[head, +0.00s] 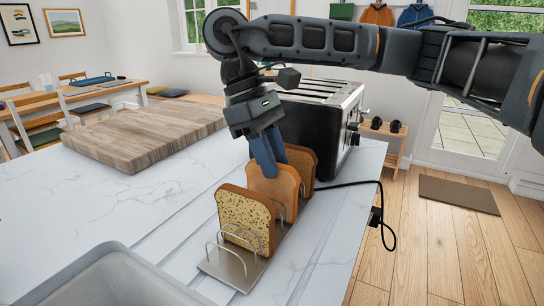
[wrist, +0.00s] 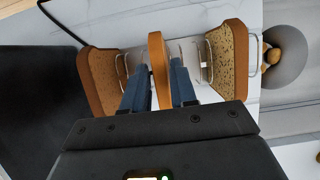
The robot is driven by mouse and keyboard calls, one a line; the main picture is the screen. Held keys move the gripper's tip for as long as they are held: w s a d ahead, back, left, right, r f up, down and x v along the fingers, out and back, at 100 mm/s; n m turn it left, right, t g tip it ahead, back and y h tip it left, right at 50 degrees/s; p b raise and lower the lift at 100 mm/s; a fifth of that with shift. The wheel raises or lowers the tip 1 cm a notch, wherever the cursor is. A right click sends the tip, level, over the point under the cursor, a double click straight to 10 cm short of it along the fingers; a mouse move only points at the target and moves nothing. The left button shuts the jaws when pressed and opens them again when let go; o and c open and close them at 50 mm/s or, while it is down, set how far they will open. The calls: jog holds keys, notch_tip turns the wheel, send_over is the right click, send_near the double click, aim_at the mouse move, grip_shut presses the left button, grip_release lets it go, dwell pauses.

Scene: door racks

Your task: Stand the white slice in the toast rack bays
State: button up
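The white slice (head: 275,184), pale tan with an orange-brown crust, is upright in the middle of the toast rack (head: 230,267), level with the slices beside it. Its lower edge is partly hidden, so I cannot tell whether it rests on the rack's base. My gripper (head: 267,152) is above it, with blue fingers down on either side of its top. In the wrist view, the fingers (wrist: 160,88) lie close against both faces of the white slice (wrist: 159,70) and appear shut on it. The metal rack has wire loops and a flat plate.
A seeded slice (head: 245,218) stands in the near end of the rack and a brown slice (head: 301,168) in the far end. A black toaster (head: 318,115) with a cable is behind. A wooden board (head: 150,136) lies left; a grey basin (head: 110,280) is in front.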

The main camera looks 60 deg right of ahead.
jog(key=o, duration=0.4)
jog(key=v, duration=0.7)
jog(key=shift+w+r, duration=0.2)
jog(key=shift+r, duration=0.2)
dwell(0.4)
